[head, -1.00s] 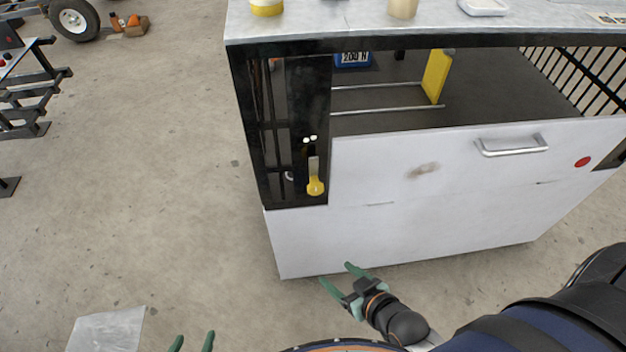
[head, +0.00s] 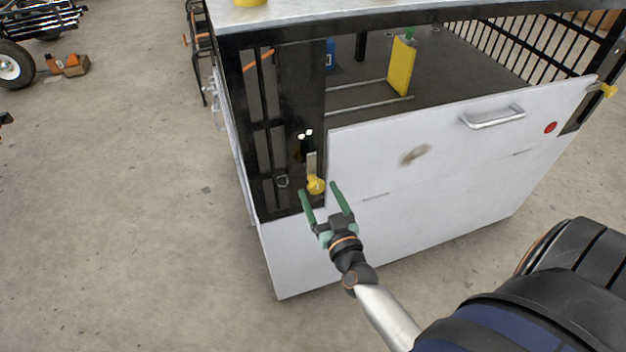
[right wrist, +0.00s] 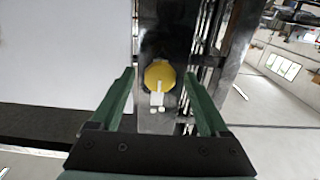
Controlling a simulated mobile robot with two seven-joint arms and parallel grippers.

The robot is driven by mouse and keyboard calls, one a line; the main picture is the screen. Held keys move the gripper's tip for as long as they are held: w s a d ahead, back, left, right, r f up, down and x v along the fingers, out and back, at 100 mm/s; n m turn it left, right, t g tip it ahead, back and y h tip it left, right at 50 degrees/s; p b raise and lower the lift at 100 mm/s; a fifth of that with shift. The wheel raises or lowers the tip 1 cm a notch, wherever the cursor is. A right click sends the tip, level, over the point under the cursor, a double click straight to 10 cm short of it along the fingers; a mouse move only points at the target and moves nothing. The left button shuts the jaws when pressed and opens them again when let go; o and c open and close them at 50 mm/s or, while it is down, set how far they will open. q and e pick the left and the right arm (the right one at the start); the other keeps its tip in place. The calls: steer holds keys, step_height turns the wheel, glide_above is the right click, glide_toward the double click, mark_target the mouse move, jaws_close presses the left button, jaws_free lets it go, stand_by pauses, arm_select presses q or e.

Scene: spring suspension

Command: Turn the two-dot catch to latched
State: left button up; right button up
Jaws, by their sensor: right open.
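The two-dot catch is a yellow round knob (head: 315,184) with a pale bar pointing up from it, on the black post (head: 303,90) at the left end of the white panel. Two white dots (head: 305,134) sit on the post above it. My right gripper (head: 322,190) is open, with its green fingers at the knob in the head view. In the right wrist view the yellow knob (right wrist: 159,75) lies between the open fingers, and its pale bar points toward the two dots. I cannot tell whether the fingers touch it. My left gripper is not in view.
The white panel (head: 450,150) has a metal handle (head: 492,117) and a red dot (head: 550,127). Another yellow catch (head: 608,90) sits at its far right end.

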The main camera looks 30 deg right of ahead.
mark_target(313, 181)
steer(key=shift+x, duration=2.5)
steer(key=shift+c, duration=0.4)
jaws_close()
